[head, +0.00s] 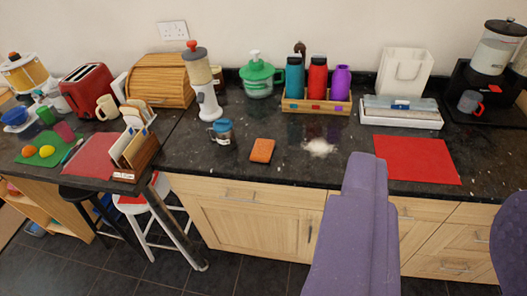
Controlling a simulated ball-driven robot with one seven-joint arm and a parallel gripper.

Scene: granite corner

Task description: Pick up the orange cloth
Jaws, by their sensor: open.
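The orange cloth (262,150) lies as a small folded block on the dark granite worktop, near its front edge, in the middle of the head view. It is clear on all sides, with nothing on top of it. Purple parts of my arm (352,235) rise from the bottom of the view, to the right of the cloth and apart from it. I cannot make out any gripper fingers in this view. Nothing is seen touching the cloth.
A blue-lidded jar (221,132) stands left of the cloth, and a white powdery patch (319,147) lies to its right. A red mat (416,159) lies further right. Behind are a wooden tray (316,107) of bottles and a white dispenser (203,85).

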